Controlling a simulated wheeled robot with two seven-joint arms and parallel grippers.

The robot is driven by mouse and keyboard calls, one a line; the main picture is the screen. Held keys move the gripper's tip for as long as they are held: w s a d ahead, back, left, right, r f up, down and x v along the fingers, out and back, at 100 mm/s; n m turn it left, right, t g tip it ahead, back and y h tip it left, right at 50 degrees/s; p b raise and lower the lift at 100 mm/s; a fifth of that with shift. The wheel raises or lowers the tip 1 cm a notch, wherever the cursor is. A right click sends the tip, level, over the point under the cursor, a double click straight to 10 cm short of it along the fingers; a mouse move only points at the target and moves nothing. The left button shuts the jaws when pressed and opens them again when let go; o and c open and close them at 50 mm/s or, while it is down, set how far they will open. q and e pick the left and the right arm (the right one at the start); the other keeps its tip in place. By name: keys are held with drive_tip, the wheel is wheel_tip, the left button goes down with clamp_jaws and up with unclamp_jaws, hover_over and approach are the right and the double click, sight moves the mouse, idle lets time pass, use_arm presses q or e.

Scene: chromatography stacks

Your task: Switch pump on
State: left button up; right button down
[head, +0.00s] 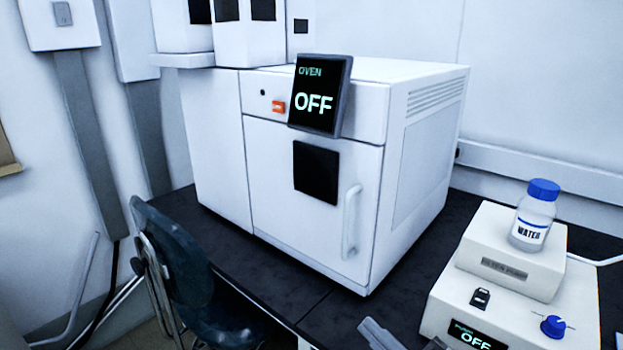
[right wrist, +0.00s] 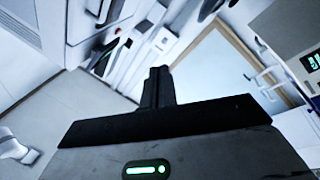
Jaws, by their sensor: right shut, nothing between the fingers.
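The pump (head: 510,305) is a cream stepped box on the dark bench at the lower right of the head view. Its front display (head: 476,338) reads OFF. A small black rocker switch (head: 480,298) and a blue knob (head: 553,326) sit on its lower top face. My right gripper (head: 378,334) is only partly in the head view, at the bottom edge, left of the pump and apart from it. In the right wrist view its dark fingers (right wrist: 157,86) are together with nothing between them. My left gripper is not seen.
A water bottle (head: 533,218) with a blue cap stands on the pump's upper step. A large white oven (head: 420,170) with a tilted OFF screen (head: 320,95) stands behind on the bench. A dark chair (head: 175,265) is at the left. Bare bench (head: 410,285) lies between oven and pump.

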drive_tip(key=s+d+f+m+g+h, duration=0.2)
drive_tip(key=s+f+m+h, duration=0.3)
drive_tip(key=f, duration=0.5)
drive_tip(key=s+d+f+m+g+h, duration=0.3)
drive_tip(key=s+f+m+h, duration=0.2)
drive_tip(key=f+m, duration=0.4)
wheel_tip(320, 180, down, 2)
drive_tip(key=shift+s+d+m+g, duration=0.2)
drive_tip(key=shift+s+m+g, duration=0.15)
drive_tip(key=shift+s, duration=0.5)
